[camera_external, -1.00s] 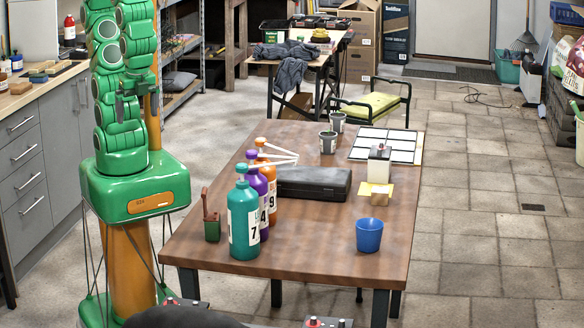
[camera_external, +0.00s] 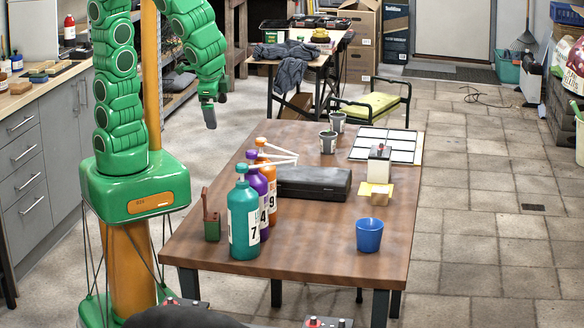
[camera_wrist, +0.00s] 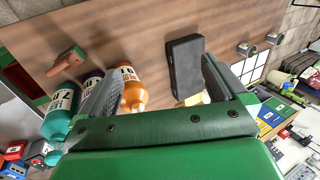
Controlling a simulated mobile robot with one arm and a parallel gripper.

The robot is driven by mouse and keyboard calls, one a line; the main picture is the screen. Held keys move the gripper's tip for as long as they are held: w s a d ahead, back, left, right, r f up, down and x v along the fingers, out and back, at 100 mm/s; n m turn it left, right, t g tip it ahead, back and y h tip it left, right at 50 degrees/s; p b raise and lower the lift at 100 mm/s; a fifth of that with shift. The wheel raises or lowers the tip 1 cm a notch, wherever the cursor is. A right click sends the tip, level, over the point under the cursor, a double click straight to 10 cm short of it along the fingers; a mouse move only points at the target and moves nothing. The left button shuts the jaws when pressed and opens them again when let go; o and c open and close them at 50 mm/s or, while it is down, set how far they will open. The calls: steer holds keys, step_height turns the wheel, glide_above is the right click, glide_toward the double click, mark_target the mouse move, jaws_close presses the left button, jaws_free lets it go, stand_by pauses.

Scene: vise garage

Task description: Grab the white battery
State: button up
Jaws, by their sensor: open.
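The white battery (camera_external: 379,167) is a small white block with a dark top and a red terminal. It stands upright on the wooden table, right of the black case, in the external view. My gripper (camera_external: 211,114) is in the air left of the table's far end, well apart from the battery. In the wrist view my gripper (camera_wrist: 160,85) has its two grey fingers spread with nothing held between them. I cannot make out the battery in the wrist view; the gripper body covers much of that side of the table.
Teal, purple and orange bottles (camera_external: 243,218) stand at the table's left. The black case (camera_external: 313,183) lies mid-table. Two grey cups (camera_external: 328,142) and a white panel board (camera_external: 386,145) are behind.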

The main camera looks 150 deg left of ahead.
steer(key=w+a+f+n+g+y, duration=0.15)
steer(key=w+a+n, duration=0.4)
steer(key=a, duration=0.75)
steer(key=n+g+y, duration=0.4)
steer(key=n, duration=0.8)
glide_toward(380, 154)
steer(key=r+x, duration=0.1)
steer(key=x, duration=0.5)
steer(key=shift+f+x, duration=0.15)
steer(key=shift+x, duration=2)
steer(key=shift+f+x, duration=0.1)
steer(key=shift+x, duration=2)
steer(key=shift+d, duration=0.15)
jaws_close()
